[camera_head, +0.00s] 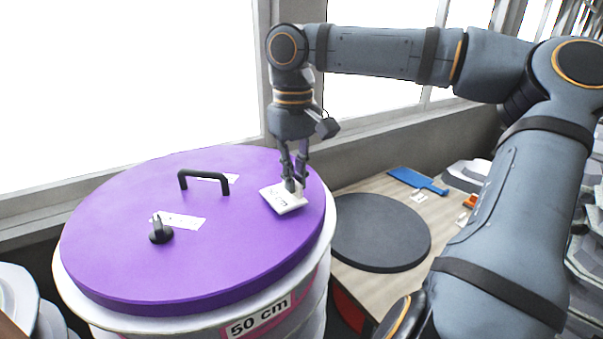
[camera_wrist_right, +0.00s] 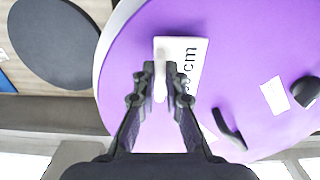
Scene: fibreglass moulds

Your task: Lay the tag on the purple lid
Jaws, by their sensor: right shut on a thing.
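The purple lid (camera_head: 140,245) tops a large white drum at the left; it also fills much of the right wrist view (camera_wrist_right: 240,50). The white tag (camera_head: 283,199) with dark "cm" lettering is at the lid's right part, and shows in the right wrist view (camera_wrist_right: 191,55). My right gripper (camera_head: 292,185) points down and is shut on a raised white part of the tag. The tag looks flat on or just above the lid; I cannot tell if it touches. My left gripper is not in view.
The lid has a black handle (camera_head: 204,181), a black knob (camera_head: 160,232) and white labels. A wooden table (camera_head: 435,212) to the right holds a dark round disc (camera_head: 380,232), a blue tool (camera_head: 417,181) and an orange item (camera_head: 470,201). A window wall stands behind.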

